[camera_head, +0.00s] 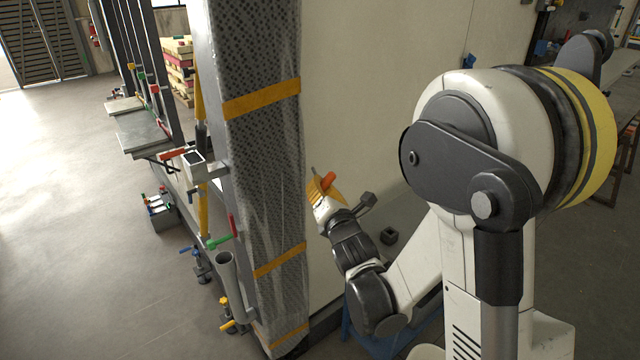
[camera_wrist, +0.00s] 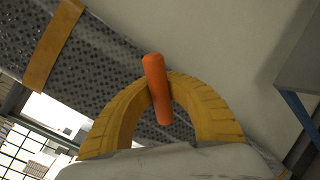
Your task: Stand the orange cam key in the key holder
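The orange cam key (camera_head: 328,180) is held at the tips of my yellow gripper fingers (camera_head: 322,189), beside the wrapped post. In the wrist view the two curved yellow fingers (camera_wrist: 160,88) close on the key's orange handle (camera_wrist: 154,75). The handle runs lengthwise between the tips, and a thin grey part of the key shows above it in the head view.
The tall post (camera_head: 265,180) in clear wrap with orange straps stands just left of my gripper. A pale panel (camera_head: 350,90) rises behind it. A grey upright tube (camera_head: 226,272) and coloured clamps are left of the post. Open floor (camera_head: 60,230) lies farther left.

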